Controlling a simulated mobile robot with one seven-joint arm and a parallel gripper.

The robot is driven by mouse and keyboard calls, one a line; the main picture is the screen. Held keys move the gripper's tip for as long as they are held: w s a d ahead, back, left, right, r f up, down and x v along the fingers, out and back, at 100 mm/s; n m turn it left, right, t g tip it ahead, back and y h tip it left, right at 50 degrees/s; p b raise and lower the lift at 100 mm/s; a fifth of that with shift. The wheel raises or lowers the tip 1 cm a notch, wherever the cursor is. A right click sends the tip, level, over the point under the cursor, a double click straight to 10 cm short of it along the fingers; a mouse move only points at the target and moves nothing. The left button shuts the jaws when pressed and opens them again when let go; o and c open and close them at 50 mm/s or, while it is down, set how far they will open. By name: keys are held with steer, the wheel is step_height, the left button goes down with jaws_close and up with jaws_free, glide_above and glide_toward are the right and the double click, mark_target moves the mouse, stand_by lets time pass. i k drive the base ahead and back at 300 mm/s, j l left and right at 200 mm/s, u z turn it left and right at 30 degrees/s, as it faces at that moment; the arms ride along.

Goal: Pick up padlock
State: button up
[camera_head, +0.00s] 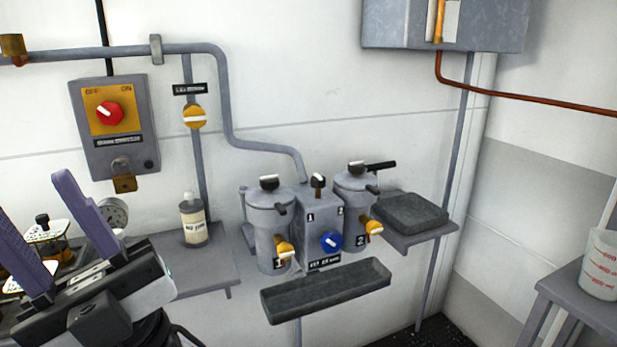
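A brass padlock (125,183) hangs from a hasp at the bottom of the grey switch box (117,150) on the wall. The box has a red knob on a yellow plate marked OFF and ON. My gripper (34,200) is at the lower left, with two purple fingers spread wide apart and nothing seen between them. A brass, block-shaped piece (13,45) on the pipe at the upper left is cut by the frame edge.
A grey shelf (205,272) below the box holds a labelled bottle (193,222). A round gauge (113,213) is near my gripper. Two grey canisters (268,228) (352,200) and a dark tray (325,290) are right of it. A beaker (601,265) stands far right.

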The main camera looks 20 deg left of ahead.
mark_target(126, 183)
steer(key=i+l+u, duration=0.1)
steer(key=l+u, duration=0.2)
steer(key=u, duration=0.2)
steer(key=i+l+u, duration=0.1)
steer(key=l+u, duration=0.4)
steer(key=i+l+u, duration=0.45)
steer(key=u, duration=0.15)
